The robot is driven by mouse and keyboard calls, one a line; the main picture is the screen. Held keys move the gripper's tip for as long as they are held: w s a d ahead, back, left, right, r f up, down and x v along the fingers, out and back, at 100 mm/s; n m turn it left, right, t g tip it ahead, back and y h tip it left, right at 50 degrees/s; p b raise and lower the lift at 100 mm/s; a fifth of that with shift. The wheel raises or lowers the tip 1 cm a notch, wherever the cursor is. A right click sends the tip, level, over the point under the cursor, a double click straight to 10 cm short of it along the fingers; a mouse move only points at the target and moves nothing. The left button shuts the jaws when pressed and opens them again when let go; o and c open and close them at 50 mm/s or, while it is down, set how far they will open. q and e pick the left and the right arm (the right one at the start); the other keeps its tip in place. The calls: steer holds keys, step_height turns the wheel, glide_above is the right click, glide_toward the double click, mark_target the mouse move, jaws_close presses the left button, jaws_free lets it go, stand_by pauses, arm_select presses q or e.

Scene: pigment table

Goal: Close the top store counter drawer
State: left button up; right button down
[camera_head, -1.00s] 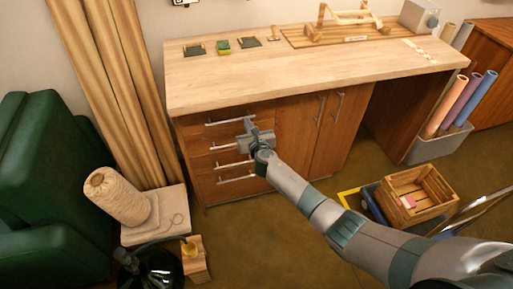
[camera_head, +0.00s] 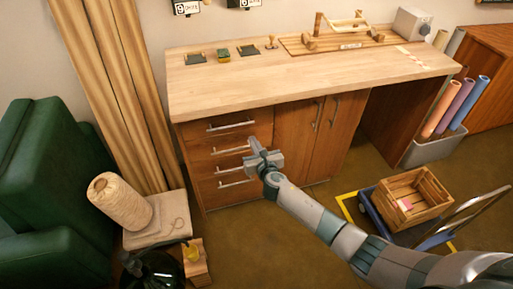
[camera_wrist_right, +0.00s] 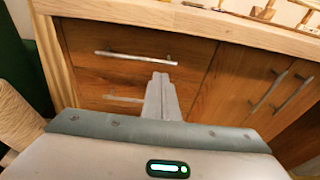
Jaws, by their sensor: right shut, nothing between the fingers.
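The store counter (camera_head: 300,87) has a light wood top and a stack of brown drawers on its left side. The top drawer (camera_head: 200,129) has a long silver bar handle, and its front looks about level with the cabinet face. The top drawer's front also shows in the right wrist view (camera_wrist_right: 85,38). My right gripper (camera_head: 253,146) is shut and empty, in front of the drawers' right side, below and right of the top handle. In the right wrist view its closed fingers (camera_wrist_right: 160,82) point at the drawer fronts. They partly cover the lower drawers. My left gripper is not in view.
A cart with a wooden crate (camera_head: 428,204) stands on the floor at right. A twine spool (camera_head: 120,203), a small stool and a green armchair (camera_head: 45,170) are at left. Cabinet doors (camera_head: 318,150) adjoin the drawers on the right. Floor before the counter is open.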

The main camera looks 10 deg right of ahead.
steer(key=shift+s+d+r, duration=0.1)
steer(key=shift+s+r, duration=0.1)
steer(key=shift+s, duration=0.75)
steer(key=shift+s+r, duration=0.15)
steer(key=shift+s, duration=0.75)
steer(key=shift+f, duration=0.1)
steer(key=s+d+f+m+g, duration=0.25)
steer(key=s+f+m, duration=0.35)
steer(key=s+f, duration=0.45)
steer(key=s+d+f+m+g+h, duration=0.1)
steer(key=s+d+f+m+g, duration=0.15)
steer(key=s+f+m, duration=0.7)
steer(key=s+d+f+m+g, duration=0.25)
steer(key=s+f, duration=0.35)
steer(key=f, duration=1)
steer(key=s+f+m+g, duration=0.2)
steer(key=s+f+m, duration=0.2)
steer(key=s, duration=0.9)
steer(key=s+f+m+g, duration=0.3)
steer(key=s+f+m, duration=0.2)
steer(key=s, duration=0.9)
steer(key=s+f+m+g, duration=0.2)
steer(key=s+f+m, duration=0.3)
steer(key=s, duration=0.8)
steer(key=shift+s+d+m, duration=0.3)
steer(key=shift+m, duration=0.7)
